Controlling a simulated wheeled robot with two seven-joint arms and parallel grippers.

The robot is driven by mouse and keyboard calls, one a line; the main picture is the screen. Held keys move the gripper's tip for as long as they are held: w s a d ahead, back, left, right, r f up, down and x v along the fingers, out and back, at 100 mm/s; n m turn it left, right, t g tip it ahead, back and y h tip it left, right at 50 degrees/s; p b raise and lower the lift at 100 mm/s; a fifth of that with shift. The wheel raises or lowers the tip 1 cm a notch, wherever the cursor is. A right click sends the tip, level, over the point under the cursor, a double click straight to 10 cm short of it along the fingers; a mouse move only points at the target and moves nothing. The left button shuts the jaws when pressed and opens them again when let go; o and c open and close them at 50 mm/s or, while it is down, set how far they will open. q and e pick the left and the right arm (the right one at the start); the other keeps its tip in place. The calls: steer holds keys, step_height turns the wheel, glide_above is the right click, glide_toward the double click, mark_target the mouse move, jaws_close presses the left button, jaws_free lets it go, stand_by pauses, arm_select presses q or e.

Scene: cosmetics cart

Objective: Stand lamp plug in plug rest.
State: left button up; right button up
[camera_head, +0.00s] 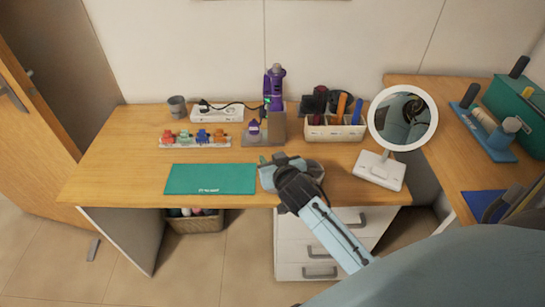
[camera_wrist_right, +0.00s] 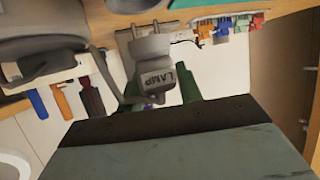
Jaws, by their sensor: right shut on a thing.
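The lamp plug (camera_wrist_right: 160,72) is grey, marked LAMP, with two metal prongs. My right gripper (camera_head: 282,161) is shut on it, over the front of the desk beside the green mat. In the right wrist view the prongs point to the top of the picture, away from the gripper body, and a grey cord loops beside the plug. A grey rounded object (camera_head: 311,169) lies on the desk by the gripper, partly hidden by it; I cannot tell whether it is the plug rest. The ring mirror lamp (camera_head: 403,119) stands at the right on a white base. My left gripper is out of view.
The green mat (camera_head: 210,179) lies left of the gripper. The desk's left part is clear.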

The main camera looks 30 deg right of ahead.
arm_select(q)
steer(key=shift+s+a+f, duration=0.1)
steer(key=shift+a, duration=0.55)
arm_select(e)
steer(key=shift+f, duration=0.15)
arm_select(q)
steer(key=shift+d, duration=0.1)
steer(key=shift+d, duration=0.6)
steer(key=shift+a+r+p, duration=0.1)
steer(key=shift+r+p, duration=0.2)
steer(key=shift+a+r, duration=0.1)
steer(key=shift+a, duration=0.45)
